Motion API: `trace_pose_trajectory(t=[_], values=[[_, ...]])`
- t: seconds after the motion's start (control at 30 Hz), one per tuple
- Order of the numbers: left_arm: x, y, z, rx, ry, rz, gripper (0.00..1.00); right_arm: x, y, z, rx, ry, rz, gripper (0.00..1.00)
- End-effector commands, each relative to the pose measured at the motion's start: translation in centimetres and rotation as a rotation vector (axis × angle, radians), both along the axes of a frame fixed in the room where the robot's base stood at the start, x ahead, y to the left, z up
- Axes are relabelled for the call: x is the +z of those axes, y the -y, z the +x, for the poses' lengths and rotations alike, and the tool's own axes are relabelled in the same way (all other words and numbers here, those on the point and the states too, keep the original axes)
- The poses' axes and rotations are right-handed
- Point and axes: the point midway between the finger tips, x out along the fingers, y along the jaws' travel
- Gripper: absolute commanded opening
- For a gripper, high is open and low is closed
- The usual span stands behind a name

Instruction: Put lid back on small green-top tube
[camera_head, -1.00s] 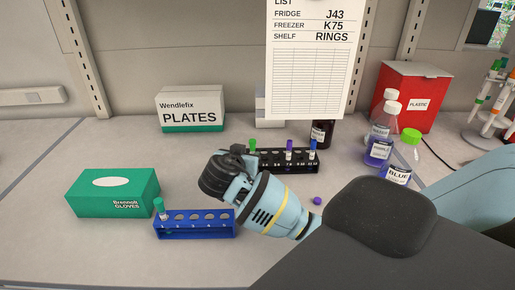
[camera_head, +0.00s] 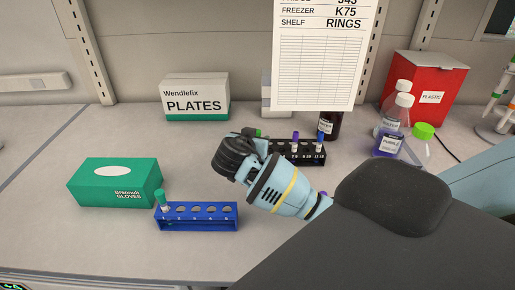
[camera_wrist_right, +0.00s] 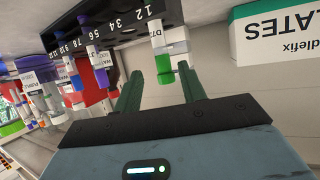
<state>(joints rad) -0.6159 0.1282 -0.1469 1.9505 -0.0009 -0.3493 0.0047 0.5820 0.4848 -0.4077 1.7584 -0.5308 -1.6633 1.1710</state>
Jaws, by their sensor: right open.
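A black tube rack (camera_head: 312,158) stands on the bench behind my right gripper. A small green-top tube (camera_wrist_right: 163,68) is at its low-numbered end; in the head view its green top (camera_head: 258,132) shows just past the gripper. In the inverted wrist view, my right gripper (camera_wrist_right: 160,88) is open, its two dark green fingers apart with the green top close to the gap between them. I cannot tell whether they touch it. In the head view the right gripper (camera_head: 245,148) hides the rack's left end. I see no loose green lid. My left gripper is out of view.
A blue rack (camera_head: 197,225) holds one teal-topped tube (camera_head: 163,198). A green glove box (camera_head: 95,187) and a plates box (camera_head: 187,97) stand left. Bottles, including a purple one (camera_head: 390,145), and a red box (camera_head: 432,85) stand right. A hanging list (camera_head: 318,75) is above the rack.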

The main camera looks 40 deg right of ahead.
Motion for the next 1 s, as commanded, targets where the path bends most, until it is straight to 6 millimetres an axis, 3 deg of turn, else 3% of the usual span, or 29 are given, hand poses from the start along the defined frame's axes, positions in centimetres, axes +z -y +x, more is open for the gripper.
trace_pose_trajectory(t=[0.27,0.43,0.6,0.73,1.0], values=[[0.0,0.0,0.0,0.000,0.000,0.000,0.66,0.0,0.1,0.1,0.002,0.001,0.000,0.41],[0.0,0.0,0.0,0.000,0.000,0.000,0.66,-0.6,1.2,1.0,-0.001,0.000,-0.003,0.41],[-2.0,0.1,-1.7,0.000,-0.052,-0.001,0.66,-2.5,2.9,2.4,-0.001,-0.010,-0.001,0.41],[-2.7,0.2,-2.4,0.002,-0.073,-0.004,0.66,-2.7,3.6,2.9,0.002,-0.007,-0.001,0.41],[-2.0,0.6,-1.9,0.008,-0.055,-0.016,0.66,-2.2,3.8,3.0,0.002,0.002,0.001,0.41]])
